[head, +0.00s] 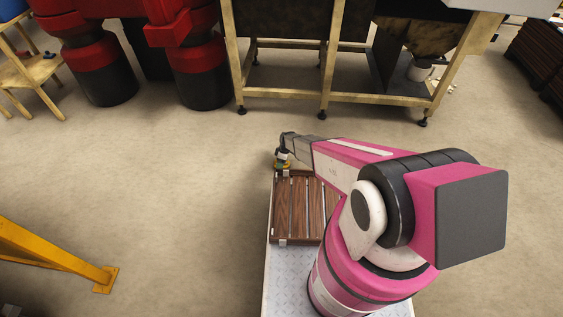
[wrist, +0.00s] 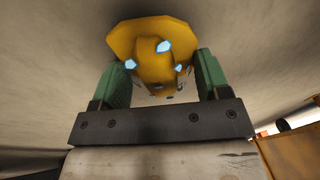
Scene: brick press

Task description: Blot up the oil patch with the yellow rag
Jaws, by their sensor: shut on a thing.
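My gripper (wrist: 162,78) shows in the wrist view with its two green fingers shut on the yellow rag (wrist: 150,38). The rag is bunched between the fingers and spreads wider beyond them. It has a few pale blue spots. In the head view my gripper (head: 283,164) is small, at the far end of my arm, by the far left corner of a wooden slatted tray. A little yellow shows there, but the detail is too small to make out. I cannot make out the oil patch in either view.
The brown slatted tray (head: 292,208) lies on my metal deck. A machine on a yellowish frame (head: 326,75) stands at the back. Red and black machinery (head: 200,70) is at the back left. A yellow steel frame (head: 55,252) stands at left. The concrete floor between is clear.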

